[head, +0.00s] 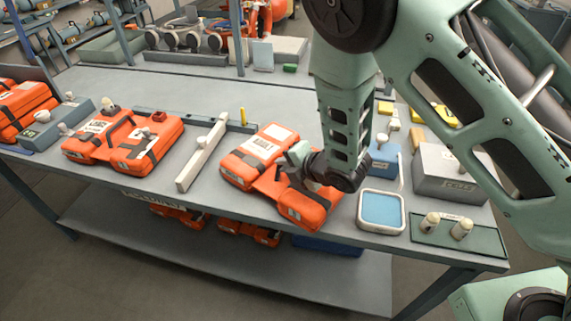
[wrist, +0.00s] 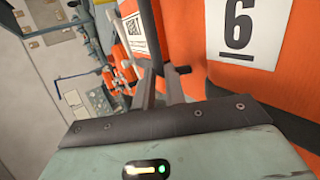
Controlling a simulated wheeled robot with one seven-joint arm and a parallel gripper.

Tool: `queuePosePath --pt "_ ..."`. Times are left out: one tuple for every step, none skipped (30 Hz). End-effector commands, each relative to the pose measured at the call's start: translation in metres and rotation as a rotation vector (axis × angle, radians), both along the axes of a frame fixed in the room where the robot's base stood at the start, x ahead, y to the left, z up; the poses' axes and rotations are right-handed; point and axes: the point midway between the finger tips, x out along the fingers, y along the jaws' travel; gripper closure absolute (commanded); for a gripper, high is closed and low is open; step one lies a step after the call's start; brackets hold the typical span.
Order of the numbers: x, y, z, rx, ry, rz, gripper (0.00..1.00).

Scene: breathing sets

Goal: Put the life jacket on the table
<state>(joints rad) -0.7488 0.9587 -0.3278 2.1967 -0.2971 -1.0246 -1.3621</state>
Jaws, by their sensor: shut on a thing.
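An orange life jacket (head: 258,147) with a white label and dark straps is at the middle of the grey table (head: 215,85), near its front edge. Its lower lobe reaches over the front edge. I cannot tell whether it rests on the table or is slightly above it. My gripper (head: 298,160) is at the jacket's middle, shut on it. In the wrist view, the orange jacket (wrist: 280,85) with a white "6" label fills the right side. My gripper's fingers (wrist: 165,82) meet dark material there; the exact grip point is partly hidden.
Another orange jacket (head: 125,137) lies to the left, beside a pale bar (head: 203,152). To the right are a blue-topped tray (head: 382,209), a green tray with small bottles (head: 458,236) and a grey box (head: 447,172). The table behind is mostly clear. Orange items lie on the lower shelf (head: 150,225).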

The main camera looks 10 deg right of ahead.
Motion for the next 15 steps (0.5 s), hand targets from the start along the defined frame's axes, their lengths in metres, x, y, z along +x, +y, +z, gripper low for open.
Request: queuePosePath --pt "0.0006 0.0003 0.0002 0.001 -0.003 0.001 1.00" --pt "0.0006 0.0003 -0.0009 0.001 -0.003 0.001 1.00" --pt "0.0006 0.0003 -0.0024 0.001 -0.003 0.001 1.00" --pt "0.0006 0.0003 -0.0032 0.001 -0.003 0.001 1.00" --pt "-0.0001 0.0000 -0.0033 0.000 0.000 0.000 0.82" --pt "-0.0001 0.0000 -0.0028 0.000 0.000 0.000 0.71" --pt "-0.0001 0.0000 -0.0027 0.000 0.000 0.000 0.66" --pt "-0.0001 0.0000 -0.0027 0.000 0.000 0.000 0.66" --pt "-0.0001 0.0000 -0.0027 0.000 0.000 0.000 0.66" --pt "-0.0001 0.0000 -0.0027 0.000 0.000 0.000 0.66" --pt "-0.0001 0.0000 -0.0026 0.000 0.000 0.000 0.66" --pt "-0.0002 0.0000 -0.0027 0.000 0.000 0.000 0.66" --pt "-0.0002 0.0000 -0.0027 0.000 0.000 0.000 0.66" --pt "-0.0002 0.0000 -0.0026 -0.001 0.001 0.000 0.66" --pt "-0.0002 0.0000 -0.0021 0.000 0.000 0.000 0.66"
